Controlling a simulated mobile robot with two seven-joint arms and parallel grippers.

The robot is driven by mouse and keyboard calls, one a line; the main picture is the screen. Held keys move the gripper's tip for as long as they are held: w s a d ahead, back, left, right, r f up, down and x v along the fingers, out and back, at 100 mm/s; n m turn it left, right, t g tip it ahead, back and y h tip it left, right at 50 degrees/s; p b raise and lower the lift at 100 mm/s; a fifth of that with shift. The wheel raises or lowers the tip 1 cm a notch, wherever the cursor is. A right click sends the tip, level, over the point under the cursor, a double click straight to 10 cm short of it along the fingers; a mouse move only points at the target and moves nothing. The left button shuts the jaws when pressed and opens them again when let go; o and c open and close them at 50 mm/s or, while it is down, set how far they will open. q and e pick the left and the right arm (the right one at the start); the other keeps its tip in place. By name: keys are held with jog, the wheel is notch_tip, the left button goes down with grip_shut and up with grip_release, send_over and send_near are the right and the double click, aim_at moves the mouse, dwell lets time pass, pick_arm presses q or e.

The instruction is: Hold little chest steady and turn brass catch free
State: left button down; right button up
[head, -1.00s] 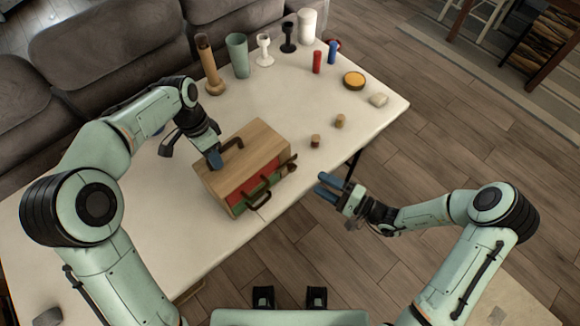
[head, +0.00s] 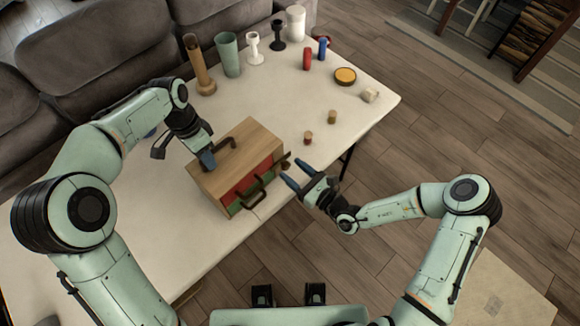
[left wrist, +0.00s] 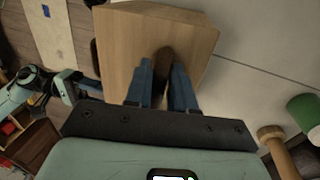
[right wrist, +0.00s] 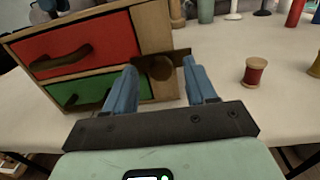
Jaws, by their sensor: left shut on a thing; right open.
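The little chest (head: 250,137) stands on the pale table, a wooden box with red and green drawers with dark handles. My left gripper (head: 207,158) is shut on the chest's dark top handle (left wrist: 165,62), which shows between its fingers in the left wrist view. The catch (head: 286,160) is a dark brownish bar with a round hub on the chest's right side. My right gripper (head: 297,175) is open close to it. In the right wrist view the catch (right wrist: 161,67) lies between and just beyond the open fingers (right wrist: 164,85). I cannot tell whether they touch it.
Small spools (head: 308,138) stand on the table (head: 350,112) right of the chest. A tall vase (head: 228,55), candle holders, a white cylinder and a yellow-topped tin (head: 345,76) stand along the back. A grey sofa (head: 110,50) borders the table's far left side.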

pick_arm(q)
jog(key=shift+s+f, duration=0.15)
jog(key=shift+f, duration=0.1)
pick_arm(e)
jog(key=shift+x, duration=1.05)
pick_arm(q)
jog(key=shift+a, duration=0.1)
pick_arm(e)
grip_shut()
jog(key=shift+m, duration=0.4)
jog(key=m, duration=0.3)
jog(key=shift+d+m, duration=0.15)
jog(key=shift+m, duration=0.25)
jog(key=m, duration=0.4)
jog(key=shift+w+m, duration=0.1)
jog(key=shift+m, duration=0.3)
jog(key=m, duration=0.4)
jog(key=shift+f, duration=0.1)
jog(key=m, duration=0.4)
jog(key=shift+m, duration=0.3)
